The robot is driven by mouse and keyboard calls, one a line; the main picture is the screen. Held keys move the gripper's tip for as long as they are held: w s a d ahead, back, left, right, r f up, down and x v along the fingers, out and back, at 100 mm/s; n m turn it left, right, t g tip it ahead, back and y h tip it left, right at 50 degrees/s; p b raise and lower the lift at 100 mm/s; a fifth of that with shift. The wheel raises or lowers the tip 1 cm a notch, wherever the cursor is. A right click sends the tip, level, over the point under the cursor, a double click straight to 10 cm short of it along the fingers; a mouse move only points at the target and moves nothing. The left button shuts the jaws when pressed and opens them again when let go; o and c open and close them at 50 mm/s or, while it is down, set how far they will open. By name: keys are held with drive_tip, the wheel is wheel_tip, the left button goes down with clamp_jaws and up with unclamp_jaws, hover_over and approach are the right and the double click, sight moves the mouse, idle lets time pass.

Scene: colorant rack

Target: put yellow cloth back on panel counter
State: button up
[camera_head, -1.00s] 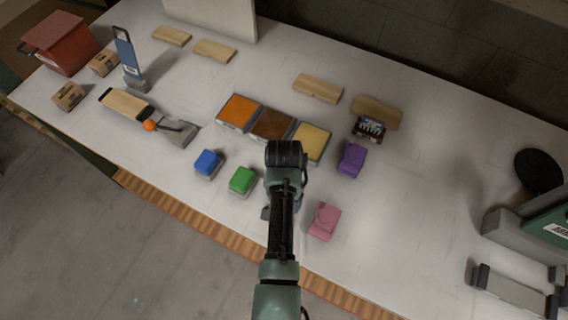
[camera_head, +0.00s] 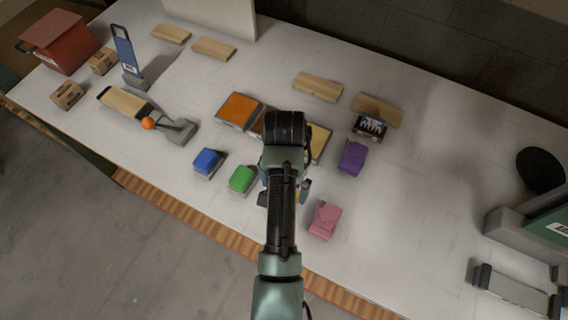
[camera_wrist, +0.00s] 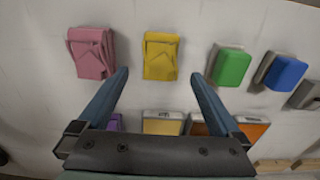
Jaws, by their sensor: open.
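The yellow cloth (camera_wrist: 160,56) lies folded on the white counter (camera_head: 420,215), between the pink cloth and the green block in the wrist view. In the head view my arm hides most of it. My gripper (camera_wrist: 160,74) is open and empty, with its two fingertips on either side of the cloth's near end in the wrist view. I cannot tell how high the tips are above the counter. In the head view my gripper (camera_head: 284,195) is over the counter's front part, mostly behind my wrist.
Green (camera_head: 243,179) and blue (camera_head: 208,162) blocks sit to the left. Orange (camera_head: 239,110), brown and yellow (camera_head: 320,143) panels lie behind. The counter's right middle is clear.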

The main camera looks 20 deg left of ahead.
wheel_tip(320, 180, up, 5)
drive_tip(key=shift+f, duration=0.1)
idle(0.6)
